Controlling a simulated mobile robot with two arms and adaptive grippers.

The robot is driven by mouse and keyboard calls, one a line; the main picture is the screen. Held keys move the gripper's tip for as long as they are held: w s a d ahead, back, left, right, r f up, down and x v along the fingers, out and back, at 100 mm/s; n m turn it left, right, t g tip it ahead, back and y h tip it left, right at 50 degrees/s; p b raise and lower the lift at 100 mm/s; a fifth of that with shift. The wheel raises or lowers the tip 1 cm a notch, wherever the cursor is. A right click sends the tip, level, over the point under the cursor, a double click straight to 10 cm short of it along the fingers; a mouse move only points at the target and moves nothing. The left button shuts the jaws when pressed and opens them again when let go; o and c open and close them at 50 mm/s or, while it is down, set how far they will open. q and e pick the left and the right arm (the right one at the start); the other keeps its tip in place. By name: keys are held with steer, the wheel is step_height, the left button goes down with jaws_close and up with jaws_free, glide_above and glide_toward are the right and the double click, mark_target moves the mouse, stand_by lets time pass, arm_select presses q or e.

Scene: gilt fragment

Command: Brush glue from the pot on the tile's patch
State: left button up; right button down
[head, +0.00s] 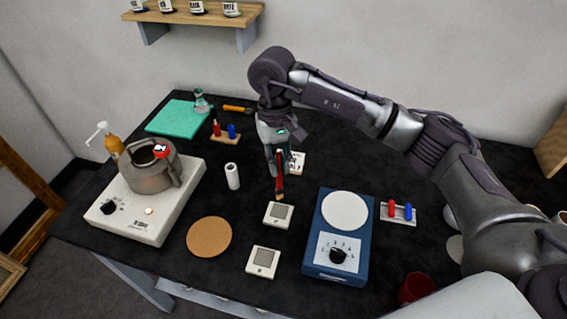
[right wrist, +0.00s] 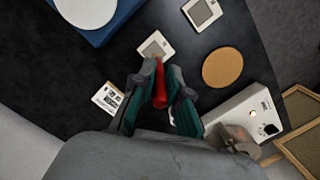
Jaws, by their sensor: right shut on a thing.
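My right gripper (head: 277,155) is shut on a red-handled brush (head: 279,184), which hangs tip down. In the head view the tip is by the far edge of a white tile with a grey patch (head: 278,215). I cannot tell whether it touches. In the right wrist view the brush (right wrist: 160,88) points toward that tile (right wrist: 155,46), between the fingers of my gripper (right wrist: 162,85). A second similar tile (head: 263,261) lies nearer the front. The grey metal pot (head: 150,172) stands on a white hotplate (head: 128,216) at the left; its contents cannot be made out. My left gripper is out of view.
A round cork mat (head: 209,237) lies between hotplate and tiles. A blue device with a white disc (head: 338,255) stands right of the tiles. A white cylinder (head: 232,176), a small card (head: 297,163), an orange bottle (head: 113,145) and a red mug (head: 416,288) are also on the table.

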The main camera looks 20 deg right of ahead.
mark_target(278, 189)
steer(key=shift+a+f, duration=0.25)
steer(key=shift+f, duration=0.2)
step_height(278, 189, down, 4)
steer(key=shift+r+b, duration=0.25)
steer(key=shift+b, duration=0.25)
steer(key=shift+f, duration=0.3)
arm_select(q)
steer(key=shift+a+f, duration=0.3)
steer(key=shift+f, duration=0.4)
arm_select(e)
steer(key=shift+f, duration=0.45)
arm_select(q)
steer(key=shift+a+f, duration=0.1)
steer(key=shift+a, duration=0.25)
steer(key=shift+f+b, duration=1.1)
steer(key=shift+b, duration=0.2)
arm_select(e)
steer(key=shift+f, duration=1.05)
steer(key=shift+w, duration=0.15)
